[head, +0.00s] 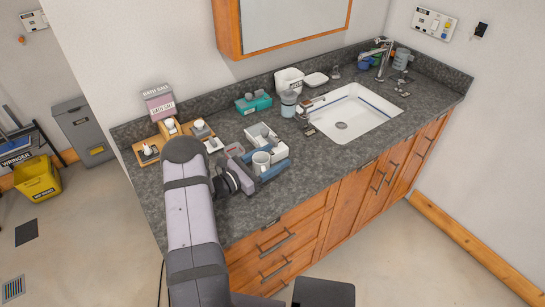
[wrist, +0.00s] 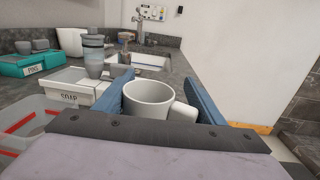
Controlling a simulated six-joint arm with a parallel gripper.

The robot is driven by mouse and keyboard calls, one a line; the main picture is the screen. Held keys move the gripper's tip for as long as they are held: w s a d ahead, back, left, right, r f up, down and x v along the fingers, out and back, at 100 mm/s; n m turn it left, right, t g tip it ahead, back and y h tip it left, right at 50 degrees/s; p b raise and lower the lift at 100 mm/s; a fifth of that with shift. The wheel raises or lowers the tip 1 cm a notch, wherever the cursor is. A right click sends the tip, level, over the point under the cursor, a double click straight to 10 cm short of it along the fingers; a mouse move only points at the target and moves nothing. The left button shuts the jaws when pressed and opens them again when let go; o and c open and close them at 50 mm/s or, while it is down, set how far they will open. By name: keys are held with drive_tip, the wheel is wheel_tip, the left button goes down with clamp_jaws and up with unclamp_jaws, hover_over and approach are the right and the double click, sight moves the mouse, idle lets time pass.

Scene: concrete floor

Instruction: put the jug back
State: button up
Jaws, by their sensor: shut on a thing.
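A white, mug-like jug (wrist: 150,100) with a handle on its right stands upright between the blue fingers of my gripper (wrist: 152,97) in the wrist view. My gripper is shut on it. In the head view the jug (head: 261,160) shows at the front of the counter, between the fingers of my gripper (head: 264,168). The jug's lower part is hidden by the fingers and the gripper body, so I cannot tell whether it touches the counter.
A white tray labelled SOAP (wrist: 72,90) is close to the left finger. A banded cup (head: 289,104) stands behind it. A teal box (head: 253,104), a white tub (head: 289,79) and a sink (head: 352,117) lie farther back. The counter (head: 300,185) is clear right of my gripper.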

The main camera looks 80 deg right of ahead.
drive_tip(key=shift+f, duration=0.15)
drive_tip(key=shift+f, duration=0.1)
drive_tip(key=shift+f, duration=0.1)
drive_tip(key=o, duration=1.2)
drive_tip(key=shift+c, duration=0.2)
